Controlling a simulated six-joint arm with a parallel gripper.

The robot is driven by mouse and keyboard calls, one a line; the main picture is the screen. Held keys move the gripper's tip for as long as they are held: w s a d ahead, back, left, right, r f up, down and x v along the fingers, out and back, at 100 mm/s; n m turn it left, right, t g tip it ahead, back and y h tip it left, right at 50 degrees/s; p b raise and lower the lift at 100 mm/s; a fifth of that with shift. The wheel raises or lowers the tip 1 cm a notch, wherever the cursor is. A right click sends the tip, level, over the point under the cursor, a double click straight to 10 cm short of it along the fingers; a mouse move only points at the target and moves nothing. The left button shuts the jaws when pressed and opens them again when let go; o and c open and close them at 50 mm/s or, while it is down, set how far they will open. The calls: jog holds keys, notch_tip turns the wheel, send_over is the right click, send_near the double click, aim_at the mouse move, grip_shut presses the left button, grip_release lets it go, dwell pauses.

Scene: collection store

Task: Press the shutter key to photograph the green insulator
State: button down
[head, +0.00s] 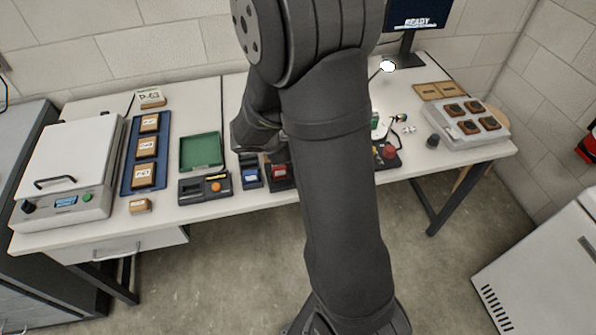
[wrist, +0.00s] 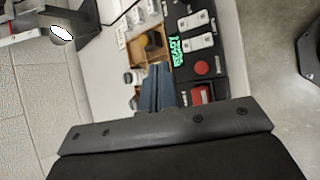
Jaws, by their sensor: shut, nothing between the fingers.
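In the wrist view my gripper (wrist: 158,72) is shut and empty, its two fingers together beside a black control panel (wrist: 218,78). I cannot tell from the blurred labels which key is the shutter. In the head view a small green object (head: 375,121), possibly the insulator, shows just right of my arm, partly hidden. A red knob or button (head: 389,151) is near it. The arm hides the gripper in the head view.
A tray with several brown pieces (head: 468,143) is at the right. A blue tray (head: 127,173) and a green tray (head: 201,168) are at the left.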

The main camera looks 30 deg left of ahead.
jog(key=shift+f, duration=4.4)
jog(key=shift+f, duration=0.1)
jog(key=shift+f, duration=0.3)
jog(key=shift+f, duration=0.45)
jog(key=shift+r, duration=0.9)
